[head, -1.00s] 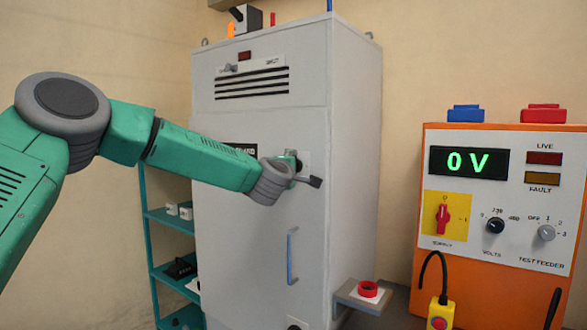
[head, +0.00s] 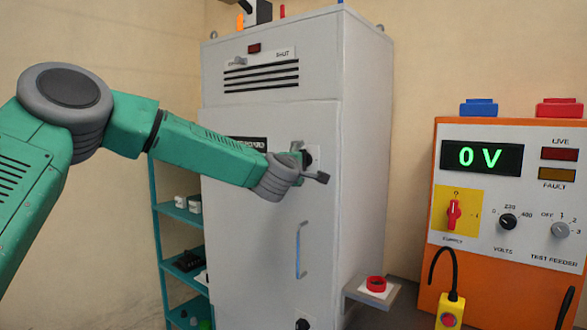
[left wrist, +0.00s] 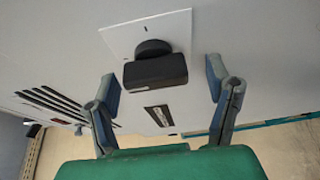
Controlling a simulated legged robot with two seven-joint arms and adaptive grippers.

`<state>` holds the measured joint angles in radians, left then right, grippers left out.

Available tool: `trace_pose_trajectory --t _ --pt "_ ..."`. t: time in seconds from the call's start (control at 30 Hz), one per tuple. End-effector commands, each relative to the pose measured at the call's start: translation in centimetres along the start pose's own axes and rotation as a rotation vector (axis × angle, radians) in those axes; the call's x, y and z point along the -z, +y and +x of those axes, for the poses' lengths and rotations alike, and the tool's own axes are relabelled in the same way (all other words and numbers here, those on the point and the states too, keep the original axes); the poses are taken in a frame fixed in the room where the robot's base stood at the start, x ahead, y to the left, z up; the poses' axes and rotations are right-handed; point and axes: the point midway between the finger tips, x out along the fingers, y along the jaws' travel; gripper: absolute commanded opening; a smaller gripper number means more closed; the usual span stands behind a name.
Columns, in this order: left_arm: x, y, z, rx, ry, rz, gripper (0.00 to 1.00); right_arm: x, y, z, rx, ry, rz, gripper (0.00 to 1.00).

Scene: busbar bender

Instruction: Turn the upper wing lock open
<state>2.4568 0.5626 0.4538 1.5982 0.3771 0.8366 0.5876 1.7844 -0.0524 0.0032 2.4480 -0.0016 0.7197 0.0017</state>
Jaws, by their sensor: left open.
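The upper wing lock (left wrist: 157,70) is a black knob with a wide bar wing, on a white square plate on the grey cabinet door (head: 250,220). In the head view the lock (head: 309,157) shows only partly behind my left gripper (head: 312,165). In the left wrist view my left gripper (left wrist: 160,80) is open, with one finger on each side of the wing. Gaps show between the fingers and the wing, so neither finger appears to touch it. A lower lock (head: 302,324) shows at the bottom of the door. My right gripper is not in view.
A small shelf with a red ring (head: 376,284) juts out right of the cabinet. An orange test feeder panel (head: 430,200) stands further right. Teal shelves (head: 180,212) are at the left.

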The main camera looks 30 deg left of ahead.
Motion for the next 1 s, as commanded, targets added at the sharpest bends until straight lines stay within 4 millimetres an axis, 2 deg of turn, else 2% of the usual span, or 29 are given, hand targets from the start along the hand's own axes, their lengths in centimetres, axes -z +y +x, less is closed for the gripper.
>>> trace_pose_trajectory --t 0.3,0.5,0.7,1.0 --pt "0.2 -0.1 -6.5 0.001 -0.002 -0.004 0.72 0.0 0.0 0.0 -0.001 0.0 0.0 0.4" --pt "0.4 -0.3 -9.4 0.003 0.0 -0.004 0.72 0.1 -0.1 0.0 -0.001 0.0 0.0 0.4" --pt "0.4 -0.3 -10.3 0.003 0.002 -0.004 0.72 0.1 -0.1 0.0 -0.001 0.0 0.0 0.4" --pt "0.3 -0.3 -10.3 0.003 0.002 -0.003 0.72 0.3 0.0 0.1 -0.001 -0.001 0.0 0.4"
